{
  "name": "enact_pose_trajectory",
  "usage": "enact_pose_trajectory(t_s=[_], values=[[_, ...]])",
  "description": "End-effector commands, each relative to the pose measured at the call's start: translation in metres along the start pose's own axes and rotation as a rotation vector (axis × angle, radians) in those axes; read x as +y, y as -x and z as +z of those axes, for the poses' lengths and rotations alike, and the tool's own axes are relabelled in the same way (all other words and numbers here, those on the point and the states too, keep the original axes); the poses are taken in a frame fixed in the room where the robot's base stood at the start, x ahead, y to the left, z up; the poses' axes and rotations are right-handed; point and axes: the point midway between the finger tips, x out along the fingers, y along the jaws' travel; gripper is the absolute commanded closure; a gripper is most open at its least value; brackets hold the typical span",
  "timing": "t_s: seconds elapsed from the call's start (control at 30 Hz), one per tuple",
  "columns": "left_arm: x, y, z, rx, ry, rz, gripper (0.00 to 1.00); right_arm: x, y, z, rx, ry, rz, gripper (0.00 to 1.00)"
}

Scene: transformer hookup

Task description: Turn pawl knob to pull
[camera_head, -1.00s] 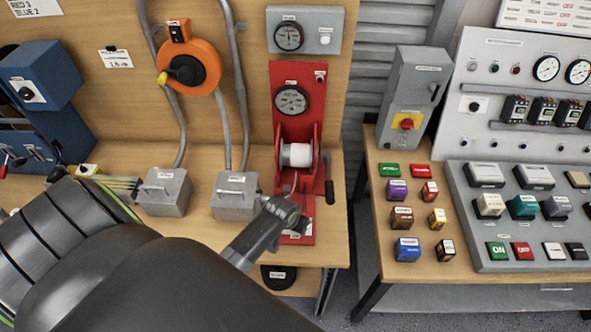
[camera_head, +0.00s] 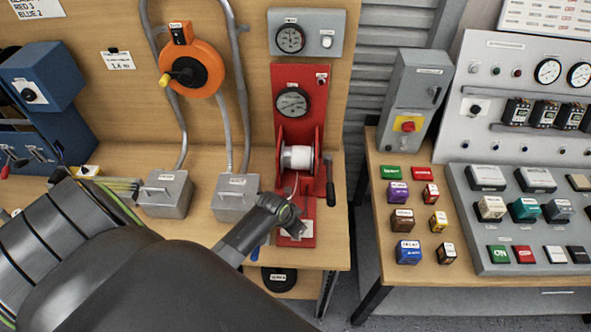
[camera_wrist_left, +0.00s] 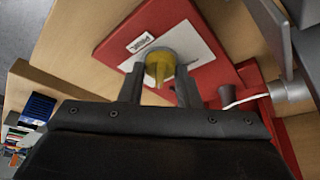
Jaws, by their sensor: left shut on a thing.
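The pawl knob is a yellow knob (camera_wrist_left: 158,66) on a white label plate on the red winch base (camera_wrist_left: 112,36), seen in the left wrist view. My left gripper (camera_wrist_left: 158,84) is shut on the knob, with a dark finger on each side of it. In the head view my left gripper (camera_head: 287,222) is at the front of the red winch (camera_head: 302,134), and the knob is hidden behind it. The winch carries a white drum (camera_head: 297,157) and a round gauge (camera_head: 292,102). My right gripper is not in view.
A black lever (camera_head: 329,180) stands at the winch's right side. Two grey boxes (camera_head: 165,194) sit on the bench to the left. A second table (camera_head: 385,247) with several coloured blocks stands to the right, past a gap.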

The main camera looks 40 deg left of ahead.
Motion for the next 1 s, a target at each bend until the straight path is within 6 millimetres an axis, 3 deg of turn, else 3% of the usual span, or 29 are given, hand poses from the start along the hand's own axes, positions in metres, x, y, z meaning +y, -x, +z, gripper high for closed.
enact_pose_trajectory(t_s=[0.13, 0.17, 0.3, 0.67, 1.0], values=[[0.000, 0.000, 0.002, -0.005, 0.000, 0.000, 0.93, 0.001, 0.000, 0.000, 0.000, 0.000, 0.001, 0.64], [0.000, 0.000, 0.002, -0.005, 0.000, 0.000, 0.66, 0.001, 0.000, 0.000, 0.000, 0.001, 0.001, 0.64], [0.000, 0.000, 0.001, -0.004, 0.000, -0.001, 0.49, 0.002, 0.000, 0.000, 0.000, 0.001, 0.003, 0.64], [0.000, 0.002, 0.001, -0.001, 0.001, -0.001, 0.49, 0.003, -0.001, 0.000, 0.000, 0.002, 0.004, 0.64], [-0.001, 0.039, 0.000, 0.002, -0.001, -0.003, 0.49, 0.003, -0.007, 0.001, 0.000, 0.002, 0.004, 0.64]])
